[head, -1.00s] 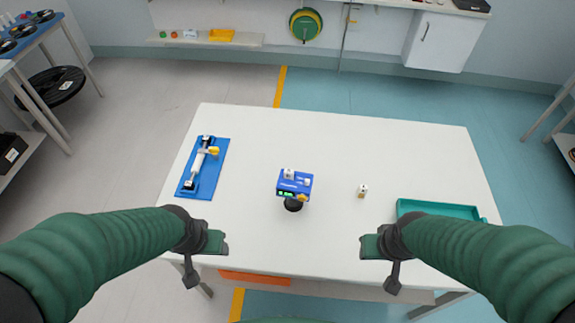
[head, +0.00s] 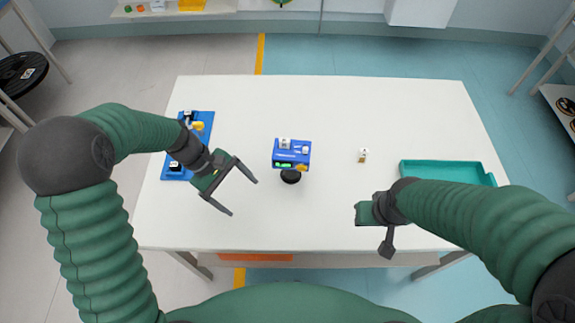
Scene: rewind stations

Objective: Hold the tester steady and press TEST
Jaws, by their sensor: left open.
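The tester appears to be the small blue box (head: 291,155) near the middle of the white table. It has white parts on top, a green lit patch and a small yellow part on its front, and a black round piece at its near side. I cannot read which part is TEST. My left gripper (head: 244,198) is open and empty, to the left of the tester and nearer to me, its fingers pointing right and apart from the box. My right gripper (head: 384,232) is near the table's front edge, right of the tester; its finger gap does not show clearly.
The white table (head: 330,110) has free room behind and around the tester. A blue tray (head: 203,136) with a white and yellow device lies at left, partly hidden by my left arm. A small white block (head: 363,155) and a teal tray (head: 445,173) are at right.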

